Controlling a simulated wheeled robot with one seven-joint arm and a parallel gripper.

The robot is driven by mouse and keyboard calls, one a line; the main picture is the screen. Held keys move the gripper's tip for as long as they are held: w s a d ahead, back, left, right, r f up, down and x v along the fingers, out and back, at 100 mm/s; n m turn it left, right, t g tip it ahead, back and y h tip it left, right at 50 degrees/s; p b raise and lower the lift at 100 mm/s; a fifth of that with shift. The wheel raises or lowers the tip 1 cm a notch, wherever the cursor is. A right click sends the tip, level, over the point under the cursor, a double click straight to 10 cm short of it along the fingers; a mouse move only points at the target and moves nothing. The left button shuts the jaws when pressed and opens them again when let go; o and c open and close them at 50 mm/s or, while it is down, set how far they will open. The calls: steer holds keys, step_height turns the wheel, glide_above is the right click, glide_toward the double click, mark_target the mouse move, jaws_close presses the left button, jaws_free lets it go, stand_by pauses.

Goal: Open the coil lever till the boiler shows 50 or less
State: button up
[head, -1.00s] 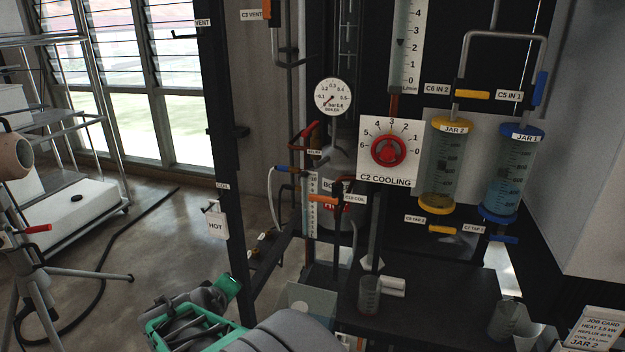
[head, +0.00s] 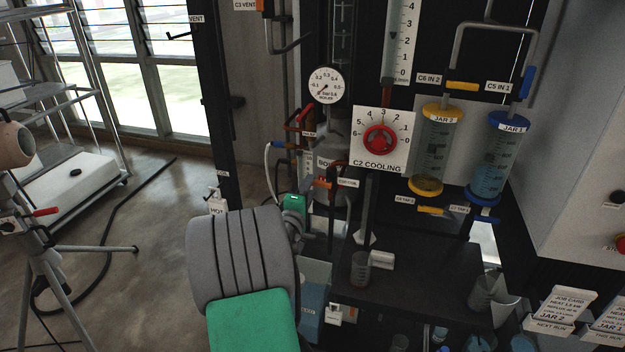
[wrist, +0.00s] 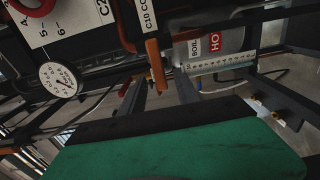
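The coil lever (head: 322,183) is a small orange handle beside the "C10 COIL" label (head: 348,183), in front of the boiler (head: 329,162). In the wrist view the orange lever (wrist: 155,66) hangs down from its pipe, left of the boiler (wrist: 208,45) with its red "HOT" label. A white numbered scale (wrist: 222,66) runs below the boiler there; its reading is too small to tell.
The red C2 cooling knob (head: 380,139) and round boiler pressure gauge (head: 325,86) are above the lever. Yellow jar 2 (head: 434,150) and blue jar 1 (head: 497,155) stand right. A beaker (head: 361,268) stands on the black shelf (head: 425,280). A dark post (head: 222,120) is left.

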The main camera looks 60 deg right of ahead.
steer(key=shift+w+d, duration=0.15)
steer(key=shift+d, duration=0.7)
steer(key=shift+w+d, duration=0.1)
steer(key=shift+d, duration=0.7)
jaws_close()
stand_by(0.4)
